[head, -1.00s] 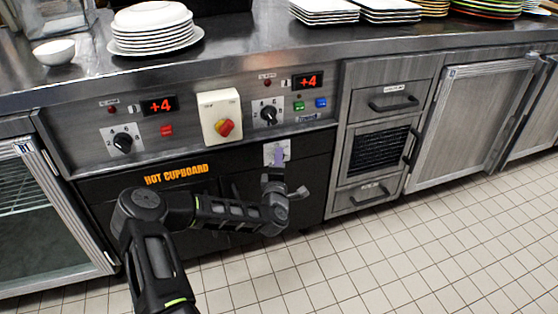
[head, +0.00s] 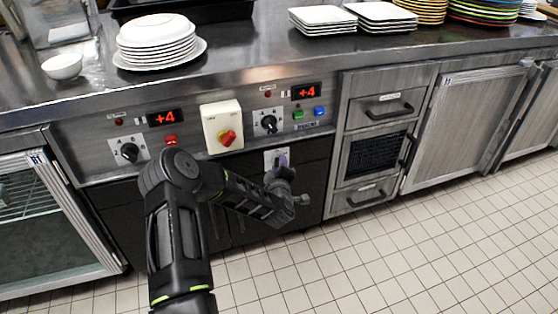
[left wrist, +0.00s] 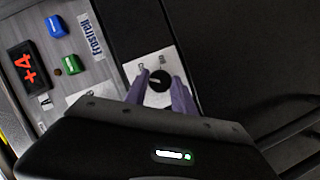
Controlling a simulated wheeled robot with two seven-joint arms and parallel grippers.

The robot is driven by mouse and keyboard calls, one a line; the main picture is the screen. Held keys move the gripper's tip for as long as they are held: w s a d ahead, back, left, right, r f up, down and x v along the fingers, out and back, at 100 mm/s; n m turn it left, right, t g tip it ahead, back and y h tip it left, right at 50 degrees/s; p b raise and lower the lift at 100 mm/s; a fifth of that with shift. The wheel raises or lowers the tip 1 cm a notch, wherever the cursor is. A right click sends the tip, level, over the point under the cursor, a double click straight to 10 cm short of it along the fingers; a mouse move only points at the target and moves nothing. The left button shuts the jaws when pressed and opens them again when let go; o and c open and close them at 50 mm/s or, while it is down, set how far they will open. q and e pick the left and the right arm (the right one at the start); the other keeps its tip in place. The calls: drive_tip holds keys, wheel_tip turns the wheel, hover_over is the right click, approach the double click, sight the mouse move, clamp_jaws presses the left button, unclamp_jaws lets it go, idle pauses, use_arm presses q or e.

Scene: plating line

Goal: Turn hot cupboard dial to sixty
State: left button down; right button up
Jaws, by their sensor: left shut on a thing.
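The hot cupboard dial (left wrist: 159,81) is a small round black knob with a pale mark, on a white plate. In the left wrist view the plate's lettering is too small to read. My left gripper (left wrist: 160,88) has purple fingers, one on each side of the knob, and is shut on it. In the head view the white dial plate (head: 270,157) shows below the control panel, and my left gripper (head: 282,161) is at it, hiding the knob. My arm covers the black cupboard front left of the plate. My right gripper is not in view.
Plates (head: 159,45) stand on the steel counter. Drawers (head: 388,106) are to the right. The tiled floor is clear.

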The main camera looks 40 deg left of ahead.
use_arm(q)
drive_tip(key=shift+w+r+m+g+p, duration=0.15)
drive_tip(key=shift+m+g+p, duration=1.05)
drive_tip(key=shift+m, duration=0.7)
drive_tip(key=shift+y, duration=0.3)
drive_tip(key=c, duration=1.1)
unclamp_jaws()
drive_tip(key=shift+o, duration=0.2)
drive_tip(key=p+v, duration=0.1)
drive_tip(key=v, duration=0.7)
